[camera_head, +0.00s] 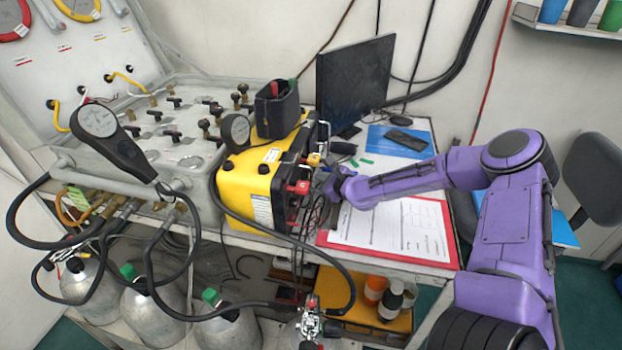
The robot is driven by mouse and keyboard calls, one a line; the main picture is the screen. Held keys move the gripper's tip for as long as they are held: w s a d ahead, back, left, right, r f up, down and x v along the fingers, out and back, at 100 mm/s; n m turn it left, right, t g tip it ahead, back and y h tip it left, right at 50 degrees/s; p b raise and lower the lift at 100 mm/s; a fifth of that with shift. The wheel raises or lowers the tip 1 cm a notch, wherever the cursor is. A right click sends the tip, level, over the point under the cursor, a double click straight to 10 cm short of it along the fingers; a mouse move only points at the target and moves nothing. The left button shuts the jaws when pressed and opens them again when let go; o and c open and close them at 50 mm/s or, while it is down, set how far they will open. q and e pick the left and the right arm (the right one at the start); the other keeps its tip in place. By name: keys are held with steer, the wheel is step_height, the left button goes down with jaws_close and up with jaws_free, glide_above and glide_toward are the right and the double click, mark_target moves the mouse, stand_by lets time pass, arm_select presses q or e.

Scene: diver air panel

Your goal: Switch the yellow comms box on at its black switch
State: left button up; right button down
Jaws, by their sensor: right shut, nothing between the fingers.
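The yellow comms box (243,183) stands on the bench left of centre. Its right-hand face is dark and carries red and black fittings (300,187). I cannot make out the black switch among them. My right gripper (332,186) comes in from the right and is shut and empty. Its tip is close to the right of the box's fittings, above the edge of the red clipboard. I cannot tell whether it touches the box. My left gripper is out of view.
The red clipboard (443,232) with paper lies under my right arm. A monitor (352,80) stands behind. The grey valve panel (112,165) with a black gauge (100,122) is left of the box. Black hoses loop in front, and gas cylinders (152,318) stand below.

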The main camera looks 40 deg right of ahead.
steer(key=shift+w+a+b, duration=0.15)
steer(key=shift+w+b, duration=0.1)
steer(key=shift+b, duration=0.05)
stand_by(0.5)
stand_by(0.4)
steer(key=shift+s+d+r+p, duration=0.15)
steer(key=shift+s+d+p, duration=0.15)
steer(key=shift+p, duration=0.15)
steer(key=shift+s+d, duration=0.2)
steer(key=shift+s, duration=0.1)
